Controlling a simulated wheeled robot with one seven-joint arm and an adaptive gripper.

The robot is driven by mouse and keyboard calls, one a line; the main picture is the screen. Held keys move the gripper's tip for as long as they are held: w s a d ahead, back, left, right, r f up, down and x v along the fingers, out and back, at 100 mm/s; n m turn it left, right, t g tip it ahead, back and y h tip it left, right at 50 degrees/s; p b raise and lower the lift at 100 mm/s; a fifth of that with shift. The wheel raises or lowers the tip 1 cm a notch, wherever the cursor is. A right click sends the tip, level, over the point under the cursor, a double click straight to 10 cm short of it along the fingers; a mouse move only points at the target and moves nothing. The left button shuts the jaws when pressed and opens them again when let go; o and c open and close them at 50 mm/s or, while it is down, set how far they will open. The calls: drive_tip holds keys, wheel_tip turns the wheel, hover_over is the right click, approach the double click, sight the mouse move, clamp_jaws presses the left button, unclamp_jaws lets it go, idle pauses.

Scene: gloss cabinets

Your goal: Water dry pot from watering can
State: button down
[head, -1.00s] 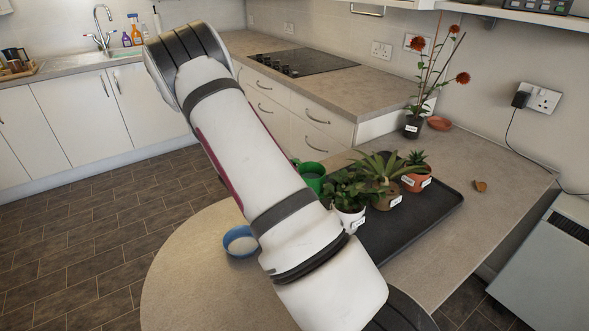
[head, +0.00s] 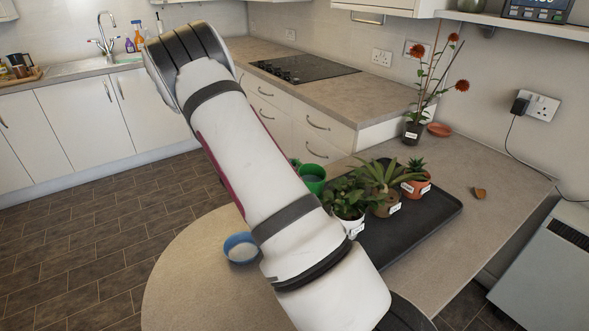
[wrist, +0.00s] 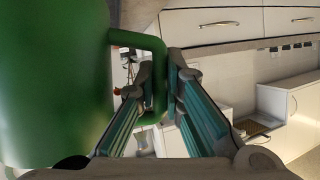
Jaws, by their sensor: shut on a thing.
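The green watering can (head: 313,179) is partly hidden behind my arm in the head view. In the wrist view its large green body (wrist: 50,80) fills the left side, and its handle (wrist: 157,50) passes between my fingers. My gripper (wrist: 160,78) is shut on that handle. My arm hides the gripper in the head view. Three labelled plants stand on a black tray (head: 425,226): one in a white pot (head: 348,227), one in a brown pot (head: 385,207), and one in a terracotta pot (head: 417,187). I cannot tell which soil is dry.
A dark pot (head: 412,132) with tall red flowers stands at the back beside a terracotta saucer (head: 439,130). A blue bowl (head: 240,248) sits left of my arm. A small brown piece (head: 479,193) lies right of the tray. The tray's front right is bare.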

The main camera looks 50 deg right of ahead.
drive_tip(key=shift+r, duration=0.6)
idle(0.3)
drive_tip(key=shift+r+m+p, duration=0.3)
drive_tip(key=shift+p, duration=0.05)
drive_tip(key=shift+r+t, duration=0.1)
drive_tip(key=shift+t, duration=0.2)
drive_tip(key=shift+r+m, duration=0.3)
drive_tip(key=shift+r, duration=0.35)
drive_tip(key=shift+s+r+p, duration=0.1)
drive_tip(key=shift+p, duration=0.2)
idle(0.4)
drive_tip(key=shift+r, duration=0.35)
drive_tip(key=shift+s+r+m+t, duration=0.1)
drive_tip(key=shift+r+m+t, duration=0.15)
drive_tip(key=shift+m+t, duration=0.05)
idle(0.4)
